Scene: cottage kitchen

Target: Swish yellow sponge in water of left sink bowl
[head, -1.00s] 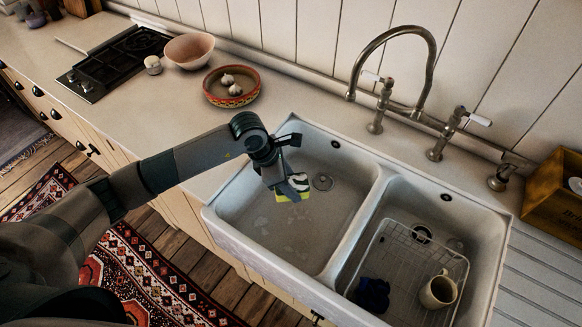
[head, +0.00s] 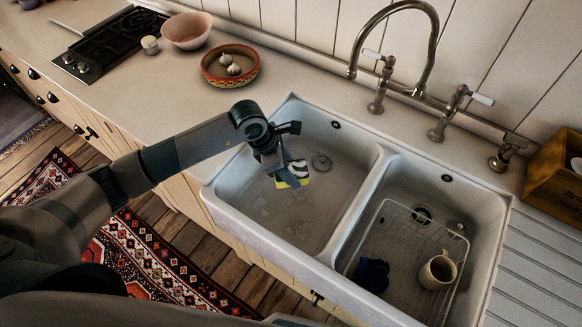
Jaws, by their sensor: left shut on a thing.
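The left sink bowl (head: 305,235) is white, with shallow water showing as pale patches on its floor and a round drain near the back. My left gripper (head: 287,178) reaches over this bowl from the left, pointing down. It is shut on the yellow sponge (head: 303,182), of which only a small yellow part shows beside the fingers. I cannot tell whether the sponge touches the water. My right gripper is not in view.
The right sink bowl holds a wire rack (head: 402,285) with a beige mug (head: 437,271) and a dark blue cloth-like item (head: 371,275). A tall faucet (head: 432,55) stands behind the sink. A patterned bowl with garlic (head: 230,66) sits on the counter to the left. A wooden crate (head: 556,180) is at right.

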